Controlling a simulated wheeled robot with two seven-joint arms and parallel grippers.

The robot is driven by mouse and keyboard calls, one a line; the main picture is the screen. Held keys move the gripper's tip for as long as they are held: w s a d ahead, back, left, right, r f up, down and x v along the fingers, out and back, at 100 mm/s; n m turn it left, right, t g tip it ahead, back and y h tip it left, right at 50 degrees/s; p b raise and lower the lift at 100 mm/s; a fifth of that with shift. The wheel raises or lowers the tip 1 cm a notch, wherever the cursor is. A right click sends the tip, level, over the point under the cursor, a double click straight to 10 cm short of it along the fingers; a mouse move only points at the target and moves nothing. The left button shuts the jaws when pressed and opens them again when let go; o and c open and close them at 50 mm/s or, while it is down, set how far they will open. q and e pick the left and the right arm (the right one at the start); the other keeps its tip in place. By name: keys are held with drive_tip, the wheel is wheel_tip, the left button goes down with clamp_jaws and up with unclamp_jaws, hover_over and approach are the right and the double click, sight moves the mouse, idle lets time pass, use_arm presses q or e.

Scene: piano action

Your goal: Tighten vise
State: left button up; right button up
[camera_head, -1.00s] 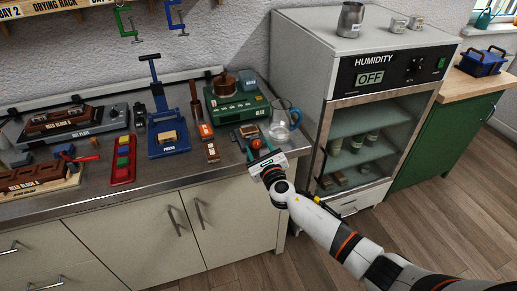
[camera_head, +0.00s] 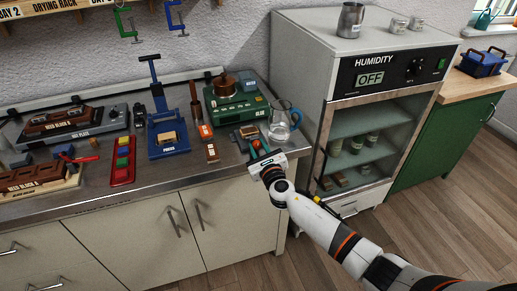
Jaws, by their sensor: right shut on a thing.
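The vise (camera_head: 245,133) is a small dark device with a brownish top at the right end of the metal counter, partly hidden by my right gripper. My right gripper (camera_head: 256,149) comes from the lower right and reaches the front of the vise. Its fingers point at the vise and are shut on a small part there, which looks like the vise's handle; the part itself is mostly hidden. My left gripper is not in view.
A glass jug (camera_head: 281,122) stands close to the right of the vise. A green glue pot unit (camera_head: 237,108) is behind it. The humidity cabinet (camera_head: 365,130) is at the right.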

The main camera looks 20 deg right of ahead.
drive_tip(key=m+b, duration=0.1)
drive_tip(key=m, duration=0.3)
drive_tip(key=shift+f, duration=0.15)
drive_tip(key=m+b, duration=0.1)
drive_tip(key=m, duration=0.3)
drive_tip(key=shift+m+b, duration=0.3)
drive_tip(key=shift+b, duration=0.05)
drive_tip(key=m+b, duration=0.1)
drive_tip(key=m, duration=0.3)
drive_tip(key=shift+m, duration=0.3)
drive_tip(key=m, duration=0.4)
drive_tip(key=shift+b, duration=0.3)
drive_tip(key=m, duration=0.7)
drive_tip(key=shift+m, duration=0.3)
drive_tip(key=m, duration=0.4)
drive_tip(key=shift+m+p, duration=0.3)
drive_tip(key=shift+p, duration=0.1)
drive_tip(key=shift+m+p, duration=0.35)
drive_tip(key=shift+m, duration=1.45)
